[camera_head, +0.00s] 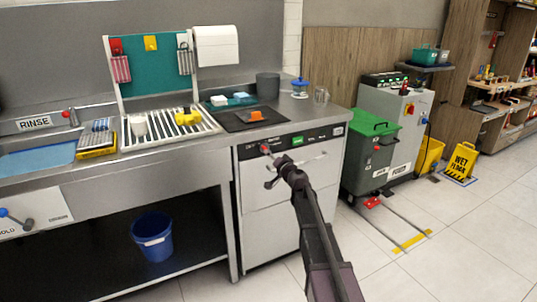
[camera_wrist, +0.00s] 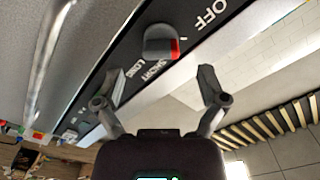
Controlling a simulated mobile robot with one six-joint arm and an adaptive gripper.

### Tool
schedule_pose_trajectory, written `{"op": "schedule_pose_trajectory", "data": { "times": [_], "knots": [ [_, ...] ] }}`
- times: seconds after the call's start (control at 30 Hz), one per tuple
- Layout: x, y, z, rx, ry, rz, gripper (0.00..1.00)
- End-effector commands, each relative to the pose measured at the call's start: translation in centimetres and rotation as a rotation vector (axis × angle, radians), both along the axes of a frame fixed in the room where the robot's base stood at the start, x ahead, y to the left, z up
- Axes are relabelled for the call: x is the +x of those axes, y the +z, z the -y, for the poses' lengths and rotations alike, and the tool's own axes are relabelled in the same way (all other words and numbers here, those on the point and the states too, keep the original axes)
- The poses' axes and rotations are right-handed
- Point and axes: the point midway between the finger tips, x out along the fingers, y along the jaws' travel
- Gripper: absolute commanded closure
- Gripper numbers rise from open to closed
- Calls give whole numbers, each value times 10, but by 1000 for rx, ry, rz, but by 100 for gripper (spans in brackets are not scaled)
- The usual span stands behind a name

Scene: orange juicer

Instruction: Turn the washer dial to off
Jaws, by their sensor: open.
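The washer (camera_head: 285,215) is a steel-fronted unit under the counter with a black control strip along its top. Its dial (camera_wrist: 157,42) is a grey knob with a red edge on its right side in the wrist view. The black panel around it bears the label OFF (camera_wrist: 212,13) to the upper right, with SHORT and LONG to the lower left. I cannot tell exactly which label the dial points to. My gripper (camera_wrist: 160,78) is open and empty. Its fingers are spread in front of the panel, apart from the dial. In the head view my gripper (camera_head: 273,170) partly covers the panel's left end.
A green light (camera_head: 298,141) is on the panel. A dish rack (camera_head: 170,130) and a black tray (camera_head: 233,125) stand on the counter above.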

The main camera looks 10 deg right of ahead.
Motion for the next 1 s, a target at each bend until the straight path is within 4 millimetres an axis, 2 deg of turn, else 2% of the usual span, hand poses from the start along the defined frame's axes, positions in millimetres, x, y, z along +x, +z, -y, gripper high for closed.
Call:
{"op": "schedule_pose_trajectory", "data": {
  "times": [0.03, 0.1, 0.4, 1.0],
  "knots": [
    [-13, 0, 3, 0, -1, 0, 9],
    [-23, 0, 7, 0, -1, -1, 9],
    [-56, 0, 18, 0, 0, 0, 9],
    [-63, -1, 19, -5, 6, -2, 9]
  ]
}}
